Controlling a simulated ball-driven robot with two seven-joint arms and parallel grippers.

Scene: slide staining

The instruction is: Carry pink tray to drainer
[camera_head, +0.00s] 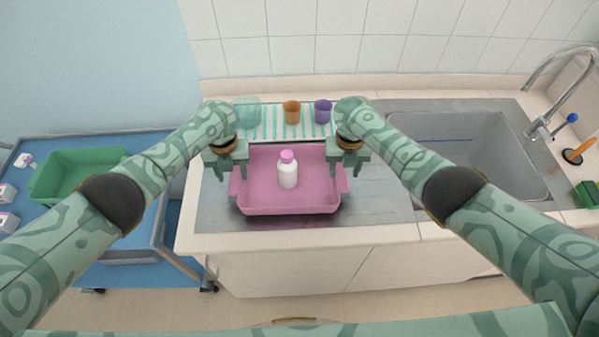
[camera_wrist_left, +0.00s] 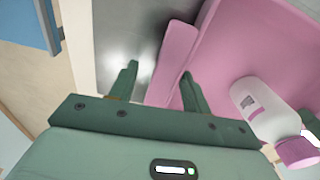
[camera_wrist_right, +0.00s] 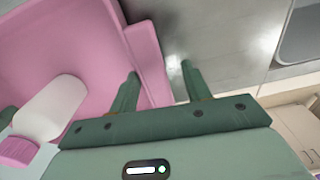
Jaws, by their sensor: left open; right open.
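The pink tray (camera_head: 262,200) sits level on the steel worktop left of the sink, with a white bottle with a pink cap (camera_head: 288,175) standing in it. My left gripper (camera_head: 231,173) is open at the tray's left handle. In the left wrist view its fingers (camera_wrist_left: 158,78) lie on either side of the handle flange (camera_wrist_left: 172,62). My right gripper (camera_head: 346,172) is open at the right handle. In the right wrist view its fingers (camera_wrist_right: 160,76) straddle the right flange (camera_wrist_right: 148,58). I cannot tell whether the fingers touch the tray.
A striped mat or rack (camera_head: 270,122) behind the tray holds an orange cup (camera_head: 291,112), a purple cup (camera_head: 322,111) and a clear greenish container (camera_head: 246,112). The sink (camera_head: 470,150) is at right. A blue cart (camera_head: 120,225) with a green tray (camera_head: 75,172) stands at left.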

